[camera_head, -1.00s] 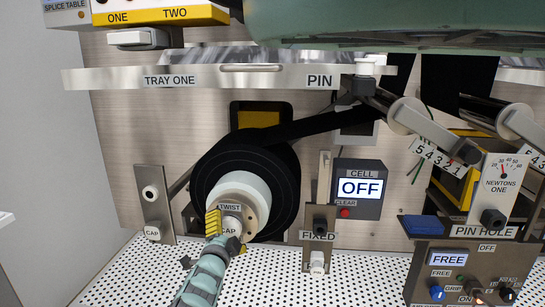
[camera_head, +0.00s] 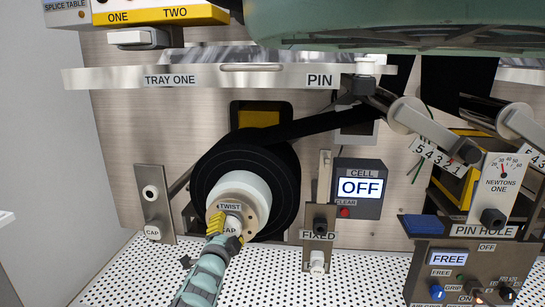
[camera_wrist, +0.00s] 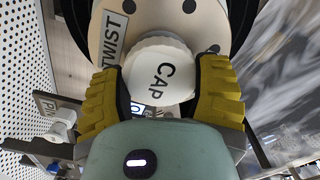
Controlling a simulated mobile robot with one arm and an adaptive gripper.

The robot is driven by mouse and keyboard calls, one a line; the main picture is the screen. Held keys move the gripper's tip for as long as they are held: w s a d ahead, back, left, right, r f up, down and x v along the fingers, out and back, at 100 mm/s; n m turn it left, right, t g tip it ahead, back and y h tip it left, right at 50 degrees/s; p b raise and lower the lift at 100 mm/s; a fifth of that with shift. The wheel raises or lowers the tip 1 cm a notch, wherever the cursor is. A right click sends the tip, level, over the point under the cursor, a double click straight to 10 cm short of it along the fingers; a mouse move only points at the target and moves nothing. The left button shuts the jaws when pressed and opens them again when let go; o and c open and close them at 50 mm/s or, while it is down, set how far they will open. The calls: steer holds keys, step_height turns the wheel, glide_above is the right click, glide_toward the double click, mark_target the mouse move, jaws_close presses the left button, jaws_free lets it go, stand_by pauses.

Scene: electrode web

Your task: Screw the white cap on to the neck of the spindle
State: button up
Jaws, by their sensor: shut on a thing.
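The white cap (camera_wrist: 160,72), marked CAP, sits in front of the spindle's cream face (camera_wrist: 120,50). It also shows in the head view (camera_head: 231,224). My gripper (camera_wrist: 160,95) is shut on the cap, with a yellow ribbed finger on either side of it. In the head view my gripper (camera_head: 224,233) reaches up to the cap from below. The spindle (camera_head: 241,188) is a pale hub inside a black roll (camera_head: 284,182), with a TWIST label above the cap. The neck is hidden behind the cap, so I cannot tell how far on the cap is.
A metal bracket (camera_head: 154,205) with a white peg and a CAP label stands to the left. The FIXED post (camera_head: 319,240) and the CELL display (camera_head: 360,187), reading OFF, are to the right. The black web (camera_head: 315,127) runs up right from the roll. Perforated white panel lies below.

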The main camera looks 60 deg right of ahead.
steer(key=shift+f, duration=0.15)
stand_by(0.3)
steer(key=shift+f+m+b, duration=0.2)
steer(key=shift+m+b, duration=0.35)
steer(key=shift+m, duration=0.25)
steer(key=shift+m+b, duration=0.85)
steer(key=shift+m, duration=1.35)
steer(key=shift+m+b, duration=0.3)
steer(key=shift+m, duration=0.4)
steer(key=m+b, duration=0.1)
steer(key=m, duration=0.3)
steer(key=shift+m, duration=0.3)
steer(key=shift+w, duration=0.1)
